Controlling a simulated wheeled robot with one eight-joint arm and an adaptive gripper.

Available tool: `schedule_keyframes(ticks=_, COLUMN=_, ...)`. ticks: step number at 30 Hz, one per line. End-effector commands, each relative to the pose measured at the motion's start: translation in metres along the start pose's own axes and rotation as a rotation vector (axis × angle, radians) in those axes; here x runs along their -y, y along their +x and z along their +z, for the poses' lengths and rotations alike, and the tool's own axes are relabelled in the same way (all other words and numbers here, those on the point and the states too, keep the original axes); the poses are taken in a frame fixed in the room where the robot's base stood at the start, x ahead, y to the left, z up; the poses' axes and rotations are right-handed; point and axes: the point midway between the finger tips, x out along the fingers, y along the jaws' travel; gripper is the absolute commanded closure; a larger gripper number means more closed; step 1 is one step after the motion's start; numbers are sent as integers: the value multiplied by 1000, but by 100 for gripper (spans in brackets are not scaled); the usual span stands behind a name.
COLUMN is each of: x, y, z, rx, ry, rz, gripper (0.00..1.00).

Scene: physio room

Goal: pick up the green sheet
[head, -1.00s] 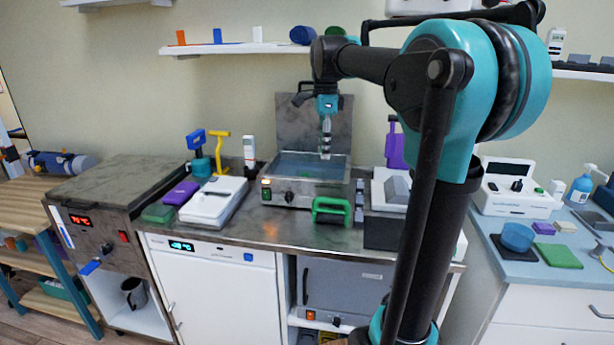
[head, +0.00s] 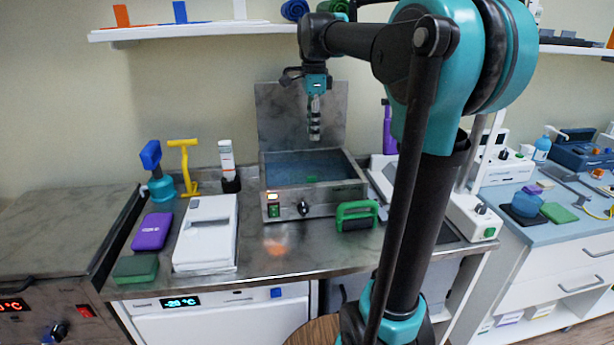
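Several green things could be the green sheet. A flat green piece (head: 559,212) lies on the blue counter at right. A small green patch (head: 311,178) shows inside the water-filled metal pan (head: 312,201). A dark green block (head: 135,268) lies at the left front of the steel counter. My gripper (head: 315,138) hangs pointing down over the back of the pan, apart from all of these. It looks narrow from here, and I cannot tell whether its fingers are open or shut. I see nothing held in it.
A green-handled tool (head: 357,215) stands right of the pan. A white device (head: 207,233) and a purple block (head: 152,231) lie left of it. A shelf (head: 180,30) runs above. My arm hides part of the right side of the counter.

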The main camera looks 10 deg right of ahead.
Motion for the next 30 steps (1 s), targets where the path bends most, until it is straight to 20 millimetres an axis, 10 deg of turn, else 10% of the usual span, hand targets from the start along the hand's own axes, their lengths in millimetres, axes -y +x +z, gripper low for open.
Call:
schedule_keyframes(ticks=15, x=0, y=94, z=0, rx=0, ry=0, rz=0, gripper=68)
schedule_keyframes(ticks=30, x=2, y=145, z=4, rx=0, ry=-1, rz=0, gripper=68)
